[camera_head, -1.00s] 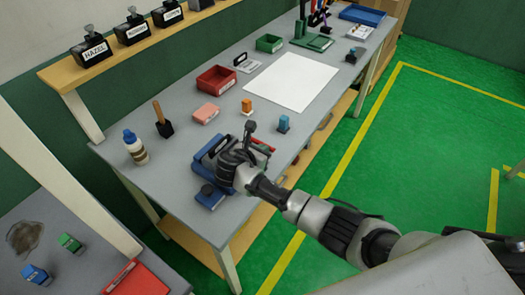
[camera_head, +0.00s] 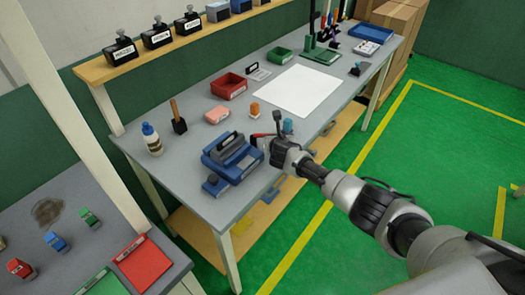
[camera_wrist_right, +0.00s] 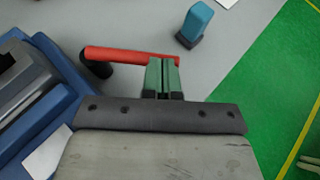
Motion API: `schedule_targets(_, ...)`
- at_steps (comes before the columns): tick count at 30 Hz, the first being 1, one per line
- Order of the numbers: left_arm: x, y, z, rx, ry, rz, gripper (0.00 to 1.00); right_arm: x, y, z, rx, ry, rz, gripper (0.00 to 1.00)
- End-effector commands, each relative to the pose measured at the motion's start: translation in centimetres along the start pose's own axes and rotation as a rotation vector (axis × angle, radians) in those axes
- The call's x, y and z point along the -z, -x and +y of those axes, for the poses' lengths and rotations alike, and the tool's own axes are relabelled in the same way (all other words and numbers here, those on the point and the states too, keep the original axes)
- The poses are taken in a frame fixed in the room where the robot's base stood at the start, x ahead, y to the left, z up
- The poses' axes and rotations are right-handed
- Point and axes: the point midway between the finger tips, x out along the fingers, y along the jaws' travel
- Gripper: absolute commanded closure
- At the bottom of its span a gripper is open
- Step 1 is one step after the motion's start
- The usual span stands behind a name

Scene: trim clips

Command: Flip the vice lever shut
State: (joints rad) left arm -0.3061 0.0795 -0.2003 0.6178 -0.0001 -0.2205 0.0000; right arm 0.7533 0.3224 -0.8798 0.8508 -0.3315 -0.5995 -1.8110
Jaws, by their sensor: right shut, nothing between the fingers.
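The blue vice (camera_head: 240,166) sits near the front edge of the grey workbench; its blue and grey body also fills the left of the wrist view (camera_wrist_right: 52,112). Its lever has a red handle (camera_wrist_right: 118,54) on a dark pivot and extends out to the right of the body in the wrist view. In the head view only a bit of red (camera_head: 259,135) shows beside my wrist. My right gripper (camera_wrist_right: 163,66) is shut and empty, with its green fingertips at the outer end of the red handle; I cannot tell whether they touch it. My left gripper is out of view.
A teal-blue block (camera_wrist_right: 195,22) stands just beyond the lever, also in the head view (camera_head: 288,126). An orange block (camera_head: 254,109), pink block (camera_head: 216,115), red bin (camera_head: 228,86) and white sheet (camera_head: 302,90) lie farther back. A bottle (camera_head: 152,140) stands left of the vice.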

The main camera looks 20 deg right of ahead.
Motion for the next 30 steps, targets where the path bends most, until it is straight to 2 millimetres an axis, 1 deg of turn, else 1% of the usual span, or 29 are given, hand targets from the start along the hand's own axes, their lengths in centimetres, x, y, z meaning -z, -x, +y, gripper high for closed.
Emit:
schedule_targets(1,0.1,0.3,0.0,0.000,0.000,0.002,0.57,-0.5,-0.4,-0.4,-0.035,0.022,-0.002,1.00)
schedule_targets(3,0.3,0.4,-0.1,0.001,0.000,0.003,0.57,-0.8,-0.9,-0.7,-0.091,0.051,-0.002,1.00)
schedule_targets(6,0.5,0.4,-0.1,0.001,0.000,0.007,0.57,-1.0,-1.5,-0.5,-0.147,0.077,-0.002,1.00)
schedule_targets(12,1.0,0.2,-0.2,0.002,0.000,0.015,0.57,-1.2,-2.5,-0.6,-0.144,0.074,0.000,1.00)
schedule_targets(16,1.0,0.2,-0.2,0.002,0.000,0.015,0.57,-1.4,-2.8,-0.7,-0.144,0.074,-0.001,1.00)
schedule_targets(30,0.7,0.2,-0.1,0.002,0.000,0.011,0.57,-1.8,-3.2,-0.7,-0.143,0.073,-0.002,1.00)
